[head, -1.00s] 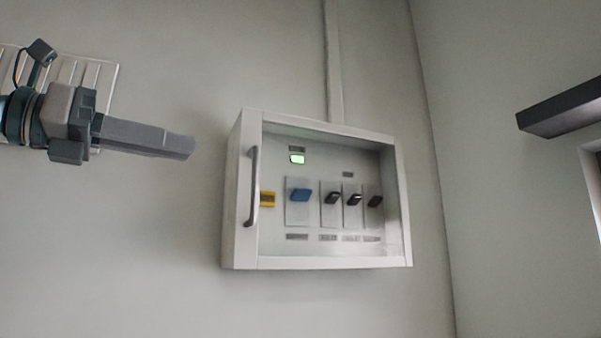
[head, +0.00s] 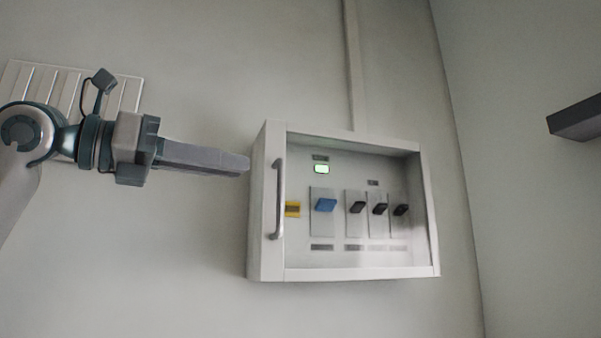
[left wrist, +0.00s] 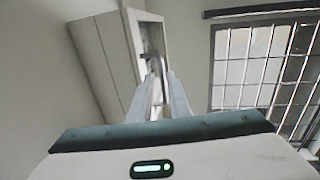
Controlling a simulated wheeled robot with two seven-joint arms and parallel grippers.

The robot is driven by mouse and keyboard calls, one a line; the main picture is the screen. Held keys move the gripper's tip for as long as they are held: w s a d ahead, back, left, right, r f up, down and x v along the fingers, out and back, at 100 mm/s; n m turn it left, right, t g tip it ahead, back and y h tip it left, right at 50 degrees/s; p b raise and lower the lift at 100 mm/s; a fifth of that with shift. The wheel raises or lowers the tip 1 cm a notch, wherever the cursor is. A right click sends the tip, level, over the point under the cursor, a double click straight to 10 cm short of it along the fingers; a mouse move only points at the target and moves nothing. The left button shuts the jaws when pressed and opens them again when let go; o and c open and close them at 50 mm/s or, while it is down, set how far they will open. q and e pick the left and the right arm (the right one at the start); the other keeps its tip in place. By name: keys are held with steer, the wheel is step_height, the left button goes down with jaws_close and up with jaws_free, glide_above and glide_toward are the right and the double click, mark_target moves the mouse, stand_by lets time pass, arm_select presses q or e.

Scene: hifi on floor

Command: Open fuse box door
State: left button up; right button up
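The fuse box (head: 265,200) is a white wall cabinet with a framed, see-through door (head: 345,272), which is shut. A grey vertical bar handle (head: 278,200) runs along the door's left side. My left gripper (head: 246,164) points right, its tips by the box's upper left edge in the picture and left of the handle; I cannot tell if they touch the box. In the left wrist view, the two fingers (left wrist: 160,78) are apart, pointing at the fuse box (left wrist: 100,60), with a gap between them. My right gripper is not in view.
Behind the door are a green-lit indicator (head: 322,169), a blue switch (head: 325,204), several black switches (head: 379,208) and a yellow part (head: 292,209). A conduit (head: 354,65) rises from the box. A barred window (left wrist: 262,65) shows in the left wrist view. The wall below the box is clear.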

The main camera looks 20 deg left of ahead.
mark_target(301, 178)
arm_select(q)
steer(key=p+x, duration=0.4)
steer(key=x, duration=0.8)
steer(key=shift+w+d+p, duration=0.2)
steer(key=shift+w+p, duration=0.05)
steer(key=shift+p, duration=0.05)
steer(key=shift+w+d, duration=0.2)
steer(key=shift+d, duration=0.05)
jaws_close()
